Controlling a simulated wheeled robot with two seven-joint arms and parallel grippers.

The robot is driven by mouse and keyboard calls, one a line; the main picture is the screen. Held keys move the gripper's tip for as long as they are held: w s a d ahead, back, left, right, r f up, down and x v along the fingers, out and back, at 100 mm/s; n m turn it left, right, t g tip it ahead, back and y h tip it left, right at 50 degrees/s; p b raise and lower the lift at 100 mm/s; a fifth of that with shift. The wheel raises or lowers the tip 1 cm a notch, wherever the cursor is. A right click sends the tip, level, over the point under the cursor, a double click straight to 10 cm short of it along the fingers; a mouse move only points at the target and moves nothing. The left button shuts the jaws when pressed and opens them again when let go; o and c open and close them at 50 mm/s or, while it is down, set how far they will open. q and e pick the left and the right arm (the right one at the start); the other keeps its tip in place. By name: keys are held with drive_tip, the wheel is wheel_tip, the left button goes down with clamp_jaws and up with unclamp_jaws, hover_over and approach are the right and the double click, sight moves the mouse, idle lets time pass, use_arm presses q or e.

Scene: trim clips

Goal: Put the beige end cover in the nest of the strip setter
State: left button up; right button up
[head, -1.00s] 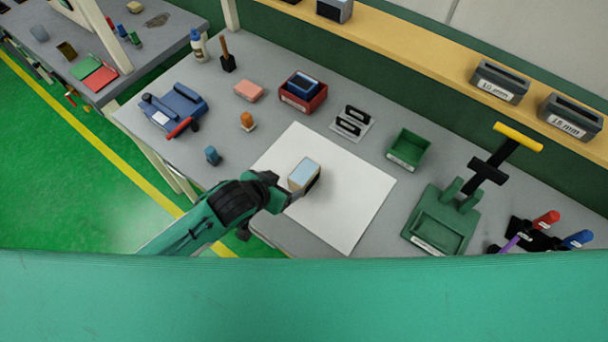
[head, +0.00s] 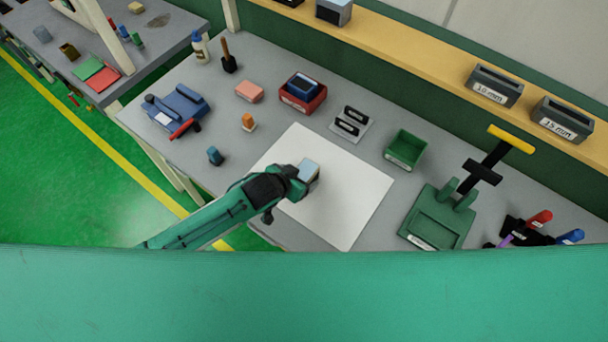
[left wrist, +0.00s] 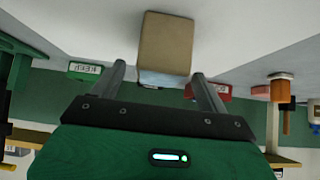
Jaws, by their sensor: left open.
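The beige end cover (left wrist: 166,45) is a beige block with a light blue face. In the head view the block (head: 310,171) is on the white sheet, partly hidden by my left gripper (head: 302,180). In the left wrist view my left gripper (left wrist: 163,80) is open, with one finger on each side of the block's near end and visible gaps to both. A green fixture (head: 437,216) with a square recess, a black lever and a yellow handle stands at the right. It looks like the strip setter, but its label is unreadable. My right gripper is not in view.
The white sheet (head: 345,205) is otherwise clear. Behind it are a green bin (head: 405,150), a black-slotted holder (head: 351,123) and a red bin (head: 302,92). A blue device (head: 177,108) with a red handle stands left. Coloured-handled tools (head: 538,218) lie far right.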

sight(303, 173)
use_arm(q)
drive_tip(key=shift+w+d+p, duration=0.2)
drive_tip(key=shift+w+p, duration=0.1)
drive_tip(key=p+x, duration=0.1)
drive_tip(key=x, duration=0.1)
drive_tip(key=shift+w+d+f+p, duration=0.1)
drive_tip(key=shift+w+d+p, duration=0.15)
drive_tip(key=shift+w+p, duration=0.15)
drive_tip(key=shift+x, duration=0.85)
drive_tip(key=shift+s+f, duration=0.1)
drive_tip(key=c, duration=1.2)
